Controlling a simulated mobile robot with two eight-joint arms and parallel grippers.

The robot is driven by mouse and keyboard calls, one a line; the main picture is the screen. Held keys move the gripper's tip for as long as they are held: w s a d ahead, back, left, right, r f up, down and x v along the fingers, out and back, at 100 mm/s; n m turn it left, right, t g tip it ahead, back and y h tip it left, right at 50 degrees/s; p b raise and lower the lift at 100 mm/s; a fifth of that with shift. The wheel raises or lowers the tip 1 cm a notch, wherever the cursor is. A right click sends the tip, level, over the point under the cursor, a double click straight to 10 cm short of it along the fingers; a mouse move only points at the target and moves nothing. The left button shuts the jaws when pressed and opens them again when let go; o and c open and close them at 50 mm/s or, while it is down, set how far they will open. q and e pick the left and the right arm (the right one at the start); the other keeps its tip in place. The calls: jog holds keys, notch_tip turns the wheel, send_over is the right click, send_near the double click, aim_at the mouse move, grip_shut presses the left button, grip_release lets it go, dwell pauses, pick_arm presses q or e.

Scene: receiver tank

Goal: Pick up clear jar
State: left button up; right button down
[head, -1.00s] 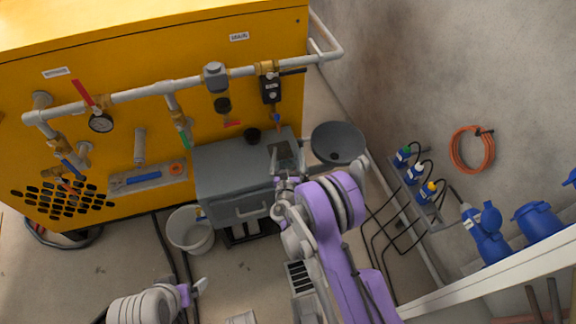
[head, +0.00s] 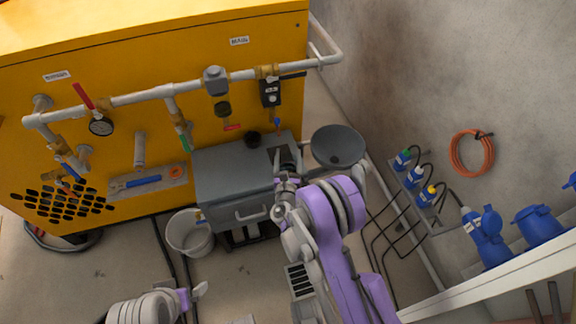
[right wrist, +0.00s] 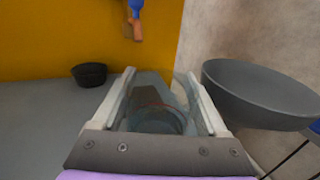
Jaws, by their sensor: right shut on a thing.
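The clear jar (right wrist: 157,116) shows in the right wrist view as a see-through, greyish vessel between the two pale fingers of my right gripper (right wrist: 160,88). The fingers are shut on it, one on each side. In the head view my right gripper (head: 285,165) is at the right end of the grey cabinet top (head: 222,158); the jar is hard to make out there. My left gripper (head: 198,291) is low in the head view, away from the cabinet, and its jaw opening is unclear.
A dark grey round bowl (head: 338,146) stands just right of my right gripper. A small black cup (head: 253,138) sits on the cabinet top. A white bucket (head: 190,233) stands on the floor to the left. Pipes and a hanging valve (head: 277,122) are behind.

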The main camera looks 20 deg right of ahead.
notch_tip(320, 180, up, 10)
jog(key=shift+p, duration=1.05)
jog(key=shift+r, duration=0.1)
